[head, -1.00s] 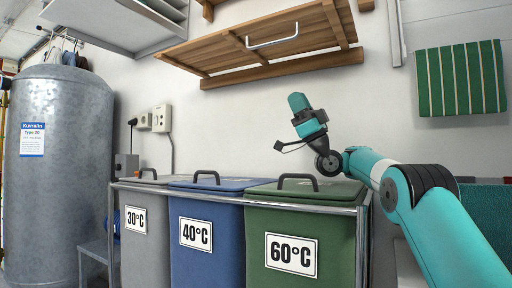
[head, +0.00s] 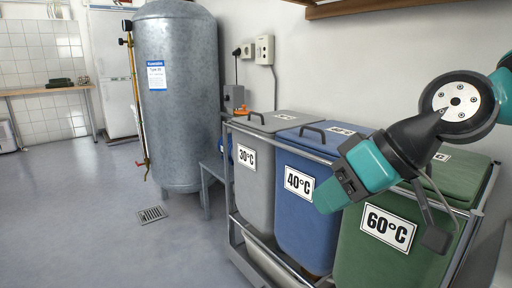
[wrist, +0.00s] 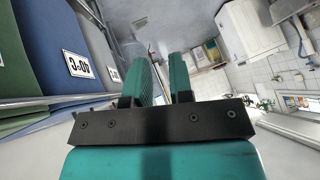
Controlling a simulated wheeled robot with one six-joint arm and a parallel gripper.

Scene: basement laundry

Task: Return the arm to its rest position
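My arm, teal and black, comes in from the right edge of the head view. Its large round joint is at the upper right, and the wrist bends down and to the left. My gripper (head: 328,198) shows in front of the blue and green bins, pointing down-left. In the wrist view my gripper (wrist: 164,72) has two teal fingers standing apart with a gap between them. Nothing is held between them.
A grey bin (head: 255,182), a blue bin (head: 300,225) and a green bin (head: 364,262), lids down, stand in a metal frame by the wall. A metal tank (head: 180,110) stands left of them. The floor (head: 80,220) at left is clear.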

